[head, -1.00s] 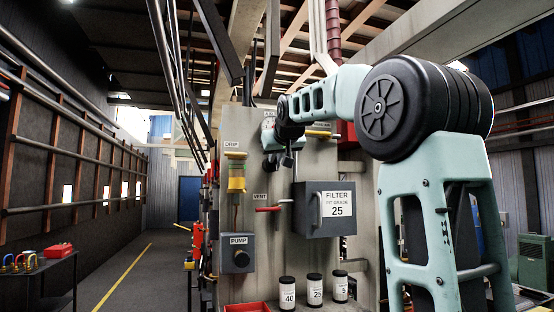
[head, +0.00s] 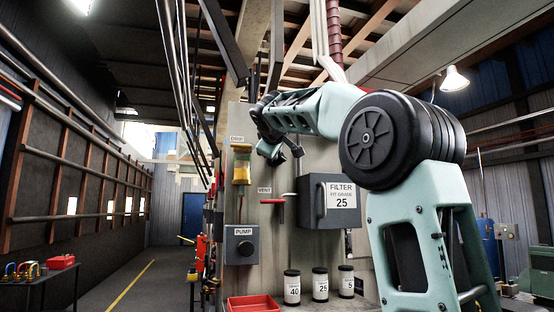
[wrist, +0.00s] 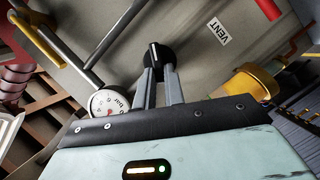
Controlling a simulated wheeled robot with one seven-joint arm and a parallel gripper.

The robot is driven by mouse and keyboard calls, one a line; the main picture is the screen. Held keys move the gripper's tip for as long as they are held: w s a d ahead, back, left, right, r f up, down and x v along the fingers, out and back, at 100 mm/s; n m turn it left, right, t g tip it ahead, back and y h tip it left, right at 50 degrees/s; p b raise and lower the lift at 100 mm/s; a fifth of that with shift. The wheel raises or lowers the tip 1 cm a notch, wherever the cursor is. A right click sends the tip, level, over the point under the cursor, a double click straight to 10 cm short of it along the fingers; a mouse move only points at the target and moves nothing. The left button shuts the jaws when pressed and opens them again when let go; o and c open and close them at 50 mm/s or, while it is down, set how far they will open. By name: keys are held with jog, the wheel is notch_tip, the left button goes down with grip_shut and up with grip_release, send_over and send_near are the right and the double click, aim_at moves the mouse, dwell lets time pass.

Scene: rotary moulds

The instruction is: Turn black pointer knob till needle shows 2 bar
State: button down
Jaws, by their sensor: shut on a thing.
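The black pointer knob (wrist: 154,52) shows in the wrist view, round with a pale mark on its face. My gripper (wrist: 158,70) is shut on it, a grey finger on either side. The white gauge (wrist: 105,101), marked bar, is left of the fingers; its lower edge is cut off by my gripper's housing. Its small, tilted face does not let me read the needle surely. In the head view my wrist and forearm hide the knob and gauge.
The grey panel carries a yellow drip cup (head: 241,169), a red vent lever (head: 272,201), a filter box (head: 326,203) and a pump box (head: 241,245). Several labelled canisters (head: 320,285) and a red tray (head: 252,304) stand below. A pipe (wrist: 118,32) runs near the knob.

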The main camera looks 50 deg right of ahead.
jog(key=shift+a+f+n+h+b, duration=0.1)
jog(key=shift+f+n+h+b, duration=0.15)
jog(key=shift+n+b, duration=0.35)
jog(key=shift+w+r, duration=0.1)
jog(key=c, duration=1.5)
grip_release()
jog(key=b+v, duration=0.2)
jog(key=v, duration=0.6)
jog(key=b+v, duration=0.3)
jog(key=v, duration=0.6)
jog(key=shift+a, duration=0.2)
